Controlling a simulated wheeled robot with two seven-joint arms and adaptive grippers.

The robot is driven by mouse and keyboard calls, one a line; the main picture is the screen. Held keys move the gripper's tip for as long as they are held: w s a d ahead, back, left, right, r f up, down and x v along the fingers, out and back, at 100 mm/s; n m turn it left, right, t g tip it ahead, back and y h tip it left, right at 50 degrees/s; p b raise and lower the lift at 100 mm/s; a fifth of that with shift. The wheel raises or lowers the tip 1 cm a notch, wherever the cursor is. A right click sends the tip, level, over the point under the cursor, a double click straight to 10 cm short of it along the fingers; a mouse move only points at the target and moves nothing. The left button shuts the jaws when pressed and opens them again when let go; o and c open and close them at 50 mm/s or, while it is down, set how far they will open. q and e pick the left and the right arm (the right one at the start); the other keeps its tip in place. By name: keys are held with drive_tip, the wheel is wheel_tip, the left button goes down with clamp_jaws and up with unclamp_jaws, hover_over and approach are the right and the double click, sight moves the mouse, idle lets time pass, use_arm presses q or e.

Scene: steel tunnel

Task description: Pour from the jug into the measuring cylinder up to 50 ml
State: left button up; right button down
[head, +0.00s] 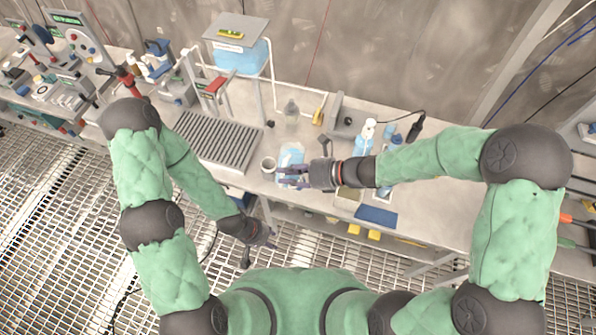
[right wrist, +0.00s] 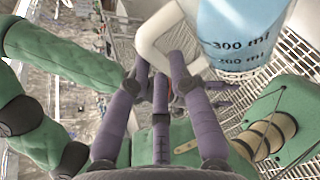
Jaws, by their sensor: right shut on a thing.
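The jug (head: 291,155) is pale blue in the head view, upright at the bench's front edge. In the right wrist view the jug (right wrist: 240,30) shows dark 300 ml and 200 ml marks and a white handle (right wrist: 160,38). My right gripper (head: 286,177) is shut on this handle, its purple fingers around it. A small round open vessel (head: 268,165) stands just left of the jug; I cannot tell if it is the measuring cylinder. My left gripper (head: 262,246) looks open and empty, low in front of the bench.
A clear bottle-like vessel (head: 291,113) stands behind the jug. A grey ribbed rack (head: 218,140) lies to the left. A white-topped bottle (head: 366,134) stands right, beyond my right forearm. A blue tray (head: 376,215) is near the front edge. Bare bench lies farther right.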

drive_tip(key=shift+w+d+r+m+g+p, duration=0.1)
drive_tip(key=shift+w+r+m+g+p, duration=0.2)
drive_tip(key=shift+p, duration=0.9)
drive_tip(key=shift+w+d+r+m+g+p, duration=0.1)
drive_tip(key=shift+w+m+g+p, duration=0.3)
drive_tip(key=shift+p, duration=0.75)
idle(0.6)
drive_tip(key=shift+w+d+r+m+y+p, duration=0.15)
drive_tip(key=shift+w+r+m+y+p, duration=0.35)
drive_tip(key=shift+p, duration=1.05)
idle(1.1)
drive_tip(key=shift+s+f, duration=0.1)
drive_tip(key=shift+f, duration=0.1)
drive_tip(key=shift+s+f+n+h+b, duration=0.4)
drive_tip(key=shift+s+f+n+b, duration=0.1)
drive_tip(key=shift+b, duration=0.4)
drive_tip(key=shift+s+a+f+n+t+b, duration=0.1)
drive_tip(key=shift+s+a+n+t+b, duration=0.2)
drive_tip(key=shift+s+n+t+b, duration=0.15)
drive_tip(key=shift+w, duration=0.1)
drive_tip(key=shift+s+f+n+t+b, duration=0.2)
drive_tip(key=shift+s+n+t+b, duration=0.15)
drive_tip(key=shift+b, duration=0.6)
drive_tip(key=shift+a+r+h, duration=0.1)
drive_tip(key=shift+h, duration=0.2)
